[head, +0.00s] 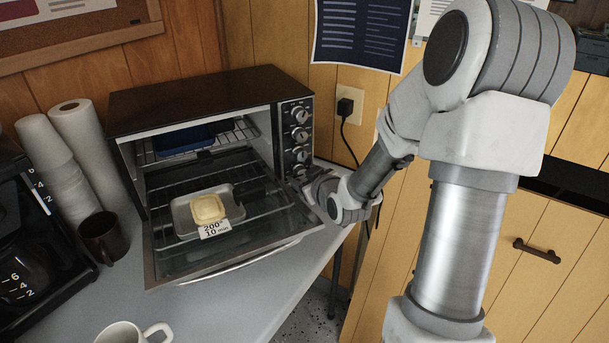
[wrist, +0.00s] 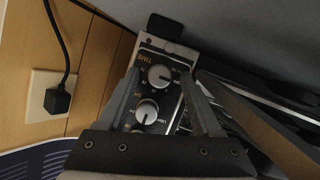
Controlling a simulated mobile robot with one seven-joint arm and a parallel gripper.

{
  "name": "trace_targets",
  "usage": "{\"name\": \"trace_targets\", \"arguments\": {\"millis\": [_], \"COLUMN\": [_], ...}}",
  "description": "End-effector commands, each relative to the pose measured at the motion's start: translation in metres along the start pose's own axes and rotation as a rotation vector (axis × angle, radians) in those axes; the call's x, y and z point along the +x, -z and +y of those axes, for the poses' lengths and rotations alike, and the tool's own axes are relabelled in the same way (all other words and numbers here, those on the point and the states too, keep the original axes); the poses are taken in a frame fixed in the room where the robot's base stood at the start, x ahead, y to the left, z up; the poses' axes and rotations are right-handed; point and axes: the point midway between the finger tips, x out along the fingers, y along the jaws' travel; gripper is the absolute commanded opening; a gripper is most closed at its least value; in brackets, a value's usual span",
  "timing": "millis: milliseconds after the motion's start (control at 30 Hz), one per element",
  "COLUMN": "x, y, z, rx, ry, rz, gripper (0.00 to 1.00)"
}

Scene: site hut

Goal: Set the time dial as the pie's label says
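The toaster oven (head: 190,90) stands on the counter with its glass door lowered. A small pie (head: 207,208) sits on a metal tray (head: 183,217) over the open door; its white label (head: 214,229) reads "200° 10 min". The time dial (wrist: 160,76) is a round light knob beside the word TIME at the end of the control panel (head: 298,140). My gripper (wrist: 160,74) is open, with one finger on each side of the time dial; I cannot tell whether they touch it. The dial's exact setting is too small to read.
Another knob (wrist: 147,111) lies close by on the panel. The open oven door (head: 240,257) sticks out beside my arm. A black plug and cord (head: 345,108) hang from the wall behind.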

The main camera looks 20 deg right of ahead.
Motion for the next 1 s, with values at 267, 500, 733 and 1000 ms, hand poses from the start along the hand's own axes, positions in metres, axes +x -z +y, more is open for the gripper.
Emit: {"name": "trace_targets", "arguments": {"millis": [267,500,733,1000], "x": [0.0001,0.0001,-0.0004,-0.0018], "y": [0.0000,0.0001,0.0015,0.0036], "z": [0.0001,0.0001,0.0009,0.0034], "rx": [0.000,0.000,0.028,0.166], "ry": [0.000,0.000,0.011,0.068], "rz": [0.000,0.000,-0.001,-0.003], "gripper": [0.16,0.00,0.00,0.00]}}
